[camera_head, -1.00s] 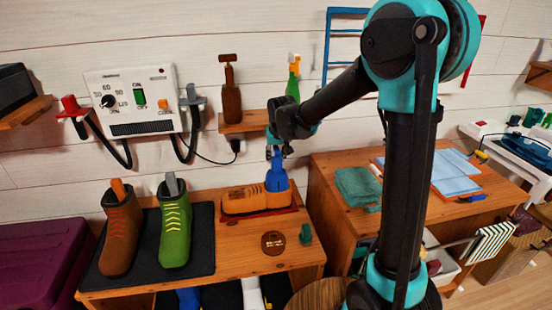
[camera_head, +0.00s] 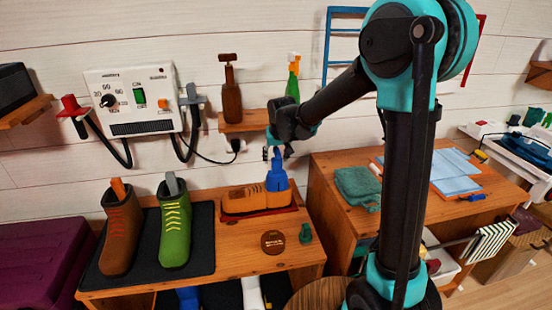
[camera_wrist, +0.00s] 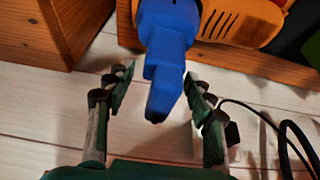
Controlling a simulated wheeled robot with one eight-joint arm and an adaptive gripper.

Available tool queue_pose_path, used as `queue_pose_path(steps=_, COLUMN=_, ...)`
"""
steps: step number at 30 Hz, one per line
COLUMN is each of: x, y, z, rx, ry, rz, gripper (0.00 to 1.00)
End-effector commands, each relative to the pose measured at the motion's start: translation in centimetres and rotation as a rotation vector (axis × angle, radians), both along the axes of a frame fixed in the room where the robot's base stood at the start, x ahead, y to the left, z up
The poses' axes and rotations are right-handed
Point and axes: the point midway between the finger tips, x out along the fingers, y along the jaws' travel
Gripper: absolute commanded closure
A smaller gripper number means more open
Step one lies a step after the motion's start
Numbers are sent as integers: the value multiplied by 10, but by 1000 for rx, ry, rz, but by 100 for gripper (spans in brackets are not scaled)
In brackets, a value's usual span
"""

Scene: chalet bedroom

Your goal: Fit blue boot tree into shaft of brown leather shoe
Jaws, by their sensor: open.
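The blue boot tree (camera_head: 276,180) stands upright at the right end of the low orange-brown leather shoe (camera_head: 243,199), its lower part at the shaft. How deep it sits cannot be told. In the wrist view the tree (camera_wrist: 168,38) points its narrow handle between my fingers, and part of the shoe (camera_wrist: 240,22) shows beside it. My gripper (camera_head: 277,152) is open just above the tree. In the wrist view its fingers (camera_wrist: 158,80) stand apart on either side of the handle, with visible gaps.
A brown boot (camera_head: 121,232) and a green boot (camera_head: 175,228) stand on a black mat to the left, each with an insert. A round brown disc (camera_head: 273,242) and a small green item (camera_head: 306,233) lie in front of the shoe. A wall dryer (camera_head: 132,100) hangs behind.

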Motion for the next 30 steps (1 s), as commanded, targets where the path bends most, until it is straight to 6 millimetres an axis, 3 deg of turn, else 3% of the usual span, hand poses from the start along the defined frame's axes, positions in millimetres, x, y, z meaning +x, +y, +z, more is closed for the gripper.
queue_pose_path(steps=18, x=-38, y=-11, z=95, rx=0, ry=0, rz=0, gripper=46)
queue_pose_path(steps=30, x=-44, y=-13, z=110, rx=0, ry=0, rz=0, gripper=46)
